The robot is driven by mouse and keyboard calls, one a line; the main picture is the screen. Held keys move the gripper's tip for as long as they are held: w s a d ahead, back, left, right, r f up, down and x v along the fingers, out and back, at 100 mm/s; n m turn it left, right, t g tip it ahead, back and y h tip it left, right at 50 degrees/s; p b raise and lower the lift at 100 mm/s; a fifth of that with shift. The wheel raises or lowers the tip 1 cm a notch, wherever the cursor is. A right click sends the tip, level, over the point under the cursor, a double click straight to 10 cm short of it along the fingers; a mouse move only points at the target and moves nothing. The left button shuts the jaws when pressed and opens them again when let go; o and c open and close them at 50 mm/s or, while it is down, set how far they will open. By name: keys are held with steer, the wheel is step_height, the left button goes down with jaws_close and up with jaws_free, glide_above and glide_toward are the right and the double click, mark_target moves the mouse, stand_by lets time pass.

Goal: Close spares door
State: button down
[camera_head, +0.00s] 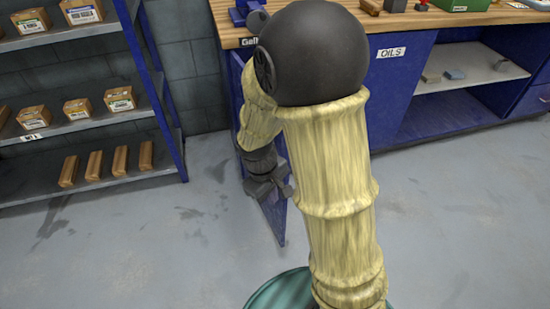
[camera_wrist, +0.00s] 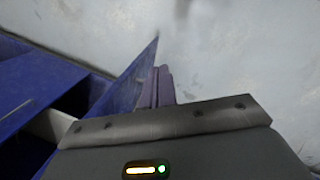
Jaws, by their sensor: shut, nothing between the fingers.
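A blue door (camera_head: 278,218) of the workbench stands open, seen nearly edge-on and partly hidden behind my arm in the head view. No label shows on it, so I take it as the spares door. In the wrist view the door (camera_wrist: 135,80) rises on the left to a pointed corner, with the dark cabinet opening left of it. My gripper (camera_head: 272,190) is shut and empty, beside the door's outer part. In the wrist view its fingers (camera_wrist: 160,88) are just right of the door panel. I cannot tell whether they touch it.
The workbench (camera_head: 225,36) has a wooden top and a blue panel labelled OILS (camera_head: 391,52). An open shelf (camera_head: 455,77) with small items is to its right. A blue rack (camera_head: 160,95) with boxes stands at the left. Grey floor (camera_head: 160,250) is clear at the front left.

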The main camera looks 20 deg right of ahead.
steer(key=w+a+r+n+t+h+p, duration=0.1)
steer(key=w+a+r+n+h+p, duration=0.2)
steer(key=w+a+n+h+p, duration=0.4)
steer(key=n+p, duration=0.6)
steer(key=p, duration=0.1)
steer(key=shift+w+a+r+t, duration=0.2)
steer(key=shift+a+r+t, duration=0.05)
steer(key=shift+r+t, duration=0.1)
steer(key=d+r+x, duration=0.2)
steer(key=x, duration=1)
steer(key=shift+d+f, duration=0.25)
steer(key=shift+d, duration=0.1)
steer(key=shift+w, duration=0.1)
